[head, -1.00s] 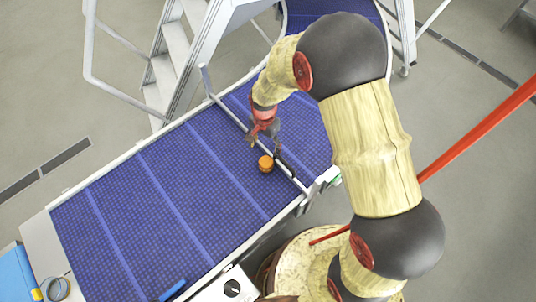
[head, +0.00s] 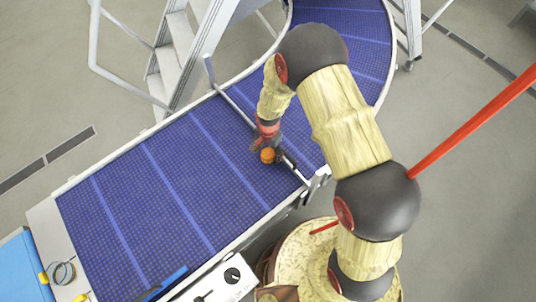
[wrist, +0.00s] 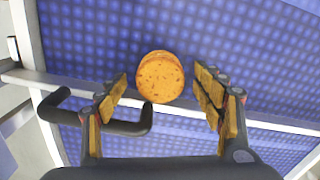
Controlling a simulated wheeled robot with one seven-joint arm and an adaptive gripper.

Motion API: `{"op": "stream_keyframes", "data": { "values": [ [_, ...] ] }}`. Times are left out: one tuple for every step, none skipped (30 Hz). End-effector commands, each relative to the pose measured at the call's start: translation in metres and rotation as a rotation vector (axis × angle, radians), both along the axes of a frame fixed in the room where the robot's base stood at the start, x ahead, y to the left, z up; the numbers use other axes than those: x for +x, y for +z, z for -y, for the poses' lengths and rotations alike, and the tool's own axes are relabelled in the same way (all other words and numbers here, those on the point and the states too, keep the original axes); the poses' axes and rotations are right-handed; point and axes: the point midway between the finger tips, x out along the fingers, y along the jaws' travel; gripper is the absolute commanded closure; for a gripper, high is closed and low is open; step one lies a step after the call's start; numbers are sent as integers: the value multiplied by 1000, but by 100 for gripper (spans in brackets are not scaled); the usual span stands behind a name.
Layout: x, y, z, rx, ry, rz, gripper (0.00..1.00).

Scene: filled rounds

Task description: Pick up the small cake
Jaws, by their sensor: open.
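The small cake (head: 268,155) is a round, orange-brown piece on the blue conveyor belt (head: 150,215), close to the metal bar across the belt. In the wrist view the cake (wrist: 160,77) shows a speckled round top, ahead of and roughly between my fingertips. My gripper (wrist: 162,85) is open, one finger to each side, with nothing held. In the head view my gripper (head: 266,146) is right at the cake, and partly overlaps it. I cannot tell whether a finger touches the cake.
A metal bar (head: 237,108) crosses the belt beside the cake; it also runs beneath my fingers in the wrist view. A black curved handle (wrist: 100,120) is at left there. Metal stairs (head: 175,60) stand behind the belt. The belt to the left is clear.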

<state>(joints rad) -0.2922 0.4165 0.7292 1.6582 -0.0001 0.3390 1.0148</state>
Motion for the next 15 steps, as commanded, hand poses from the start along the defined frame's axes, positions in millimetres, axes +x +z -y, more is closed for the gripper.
{"op": "stream_keyframes", "data": {
  "values": [
    [1,-5,0,0,0,0,32],
    [1,-8,0,0,0,0,32],
    [1,-11,0,0,0,0,32],
    [1,-13,0,0,0,0,32],
    [1,-14,0,0,0,1,32],
    [1,-15,0,1,0,2,32],
    [1,-15,0,1,0,2,32],
    [1,-15,-1,1,0,2,32],
    [1,-15,-1,1,0,2,32],
    [1,-15,0,1,0,2,32],
    [1,-15,0,1,0,2,32],
    [1,-15,0,1,0,2,33],
    [1,-15,0,1,0,2,35],
    [1,-15,0,1,1,2,36],
    [1,-15,0,1,1,2,39]
  ]
}}
